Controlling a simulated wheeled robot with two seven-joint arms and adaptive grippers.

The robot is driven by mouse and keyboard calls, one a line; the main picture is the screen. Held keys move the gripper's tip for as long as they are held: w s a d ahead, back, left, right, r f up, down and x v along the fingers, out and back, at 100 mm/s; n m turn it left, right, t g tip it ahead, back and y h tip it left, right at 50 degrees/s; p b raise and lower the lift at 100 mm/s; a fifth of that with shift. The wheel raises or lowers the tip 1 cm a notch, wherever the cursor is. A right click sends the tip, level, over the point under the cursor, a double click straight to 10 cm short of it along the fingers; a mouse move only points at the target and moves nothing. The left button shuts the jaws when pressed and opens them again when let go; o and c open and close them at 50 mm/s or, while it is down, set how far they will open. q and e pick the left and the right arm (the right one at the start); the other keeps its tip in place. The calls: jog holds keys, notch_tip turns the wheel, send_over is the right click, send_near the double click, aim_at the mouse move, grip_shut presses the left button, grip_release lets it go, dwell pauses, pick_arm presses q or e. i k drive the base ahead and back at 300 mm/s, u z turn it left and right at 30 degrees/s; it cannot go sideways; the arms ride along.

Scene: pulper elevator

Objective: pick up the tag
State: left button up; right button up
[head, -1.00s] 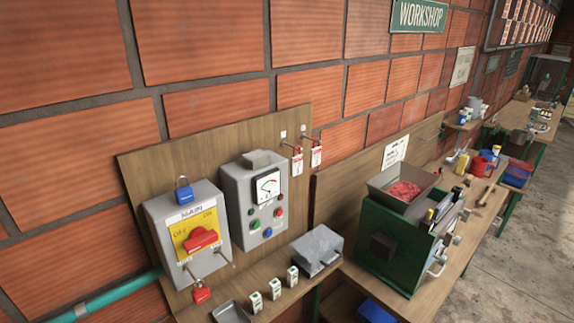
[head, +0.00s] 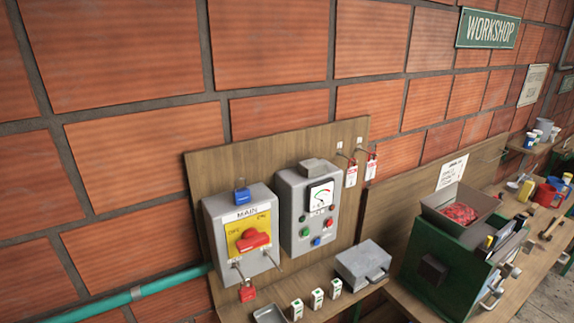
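Two red-and-white tags hang from hooks at the upper right of the wooden board (head: 230,168). The left tag (head: 351,176) and the right tag (head: 371,169) hang side by side, apart from each other. Their print is too small to read. Neither of my grippers is in the head view.
The MAIN switch box (head: 215,212) has a red handle (head: 252,240), a blue padlock (head: 241,196) and a red padlock (head: 247,292). A meter box (head: 290,215) stands beside it. Several small white-green boxes (head: 317,298) and a grey case (head: 363,265) sit below. A green machine (head: 425,275) is at right.

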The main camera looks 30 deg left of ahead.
aim_at(371, 166)
jog(key=u, duration=0.85)
jog(key=i, duration=0.35)
